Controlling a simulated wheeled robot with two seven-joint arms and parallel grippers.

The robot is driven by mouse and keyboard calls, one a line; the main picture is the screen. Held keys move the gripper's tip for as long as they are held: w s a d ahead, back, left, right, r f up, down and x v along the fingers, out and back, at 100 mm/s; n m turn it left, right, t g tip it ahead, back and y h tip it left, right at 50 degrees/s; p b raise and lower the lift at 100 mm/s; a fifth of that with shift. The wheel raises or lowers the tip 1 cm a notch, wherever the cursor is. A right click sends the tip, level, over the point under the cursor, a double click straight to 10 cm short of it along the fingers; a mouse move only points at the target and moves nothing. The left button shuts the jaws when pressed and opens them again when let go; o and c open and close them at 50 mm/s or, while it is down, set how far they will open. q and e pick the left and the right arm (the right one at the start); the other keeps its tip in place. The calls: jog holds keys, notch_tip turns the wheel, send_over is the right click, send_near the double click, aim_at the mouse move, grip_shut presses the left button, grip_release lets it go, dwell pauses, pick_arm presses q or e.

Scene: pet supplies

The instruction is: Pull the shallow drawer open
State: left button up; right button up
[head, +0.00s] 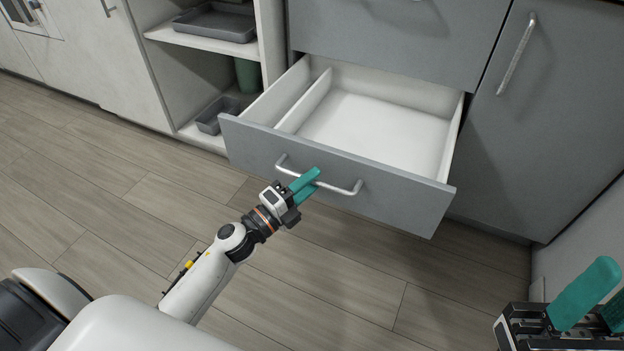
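The shallow drawer (335,172) stands pulled out from the grey cabinet, low down. Its white inside (380,130) is empty, with a divider (305,102) near its left side. A metal bar handle (342,188) runs across its grey front. My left gripper (306,184) is at the handle, its teal fingers reaching over and under the bar left of its middle; they look closed on it. My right gripper (600,300) is at the lower right corner, away from the drawer; its teal fingers are apart and partly cut off by the frame edge.
An open shelf unit (205,42) on the left holds a grey tray (216,22), a lower grey tray (217,114) and a green container (247,75). A grey door with a handle (517,55) is at the right. The wooden floor (130,190) before the drawer is clear.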

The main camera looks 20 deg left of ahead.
pick_arm(q)
jog(key=p+v, duration=0.1)
jog(key=v, duration=1)
jog(key=shift+p, duration=0.3)
jog(key=shift+s, duration=0.1)
